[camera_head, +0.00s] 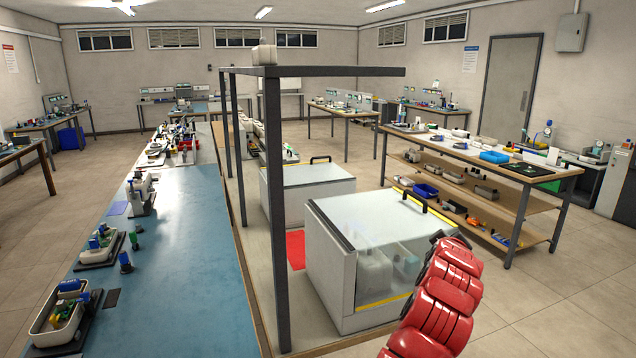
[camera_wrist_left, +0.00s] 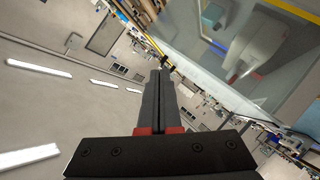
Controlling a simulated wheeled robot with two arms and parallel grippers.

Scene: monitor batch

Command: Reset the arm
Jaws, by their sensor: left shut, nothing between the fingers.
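My left gripper (camera_wrist_left: 162,76) shows in the left wrist view, with its two dark fingers pressed together and nothing between them. The wrist is tilted, so the room appears turned over. A clear-topped box holding pale containers (camera_wrist_left: 255,45) shows at the upper right of that view, beyond the fingertips. In the head view, one red arm of mine (camera_head: 436,308) rises from the bottom right, in front of the box's right side. No gripper fingers can be made out on it. No right gripper shows in either view.
The clear-lidded box (camera_head: 330,255) stands beside a dark metal frame (camera_head: 273,200). A second box (camera_head: 300,190) is behind it. A long blue-topped bench (camera_head: 190,270) with small parts runs along the left. A shelved table (camera_head: 520,178) stands at right. Floor at the lower right is clear.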

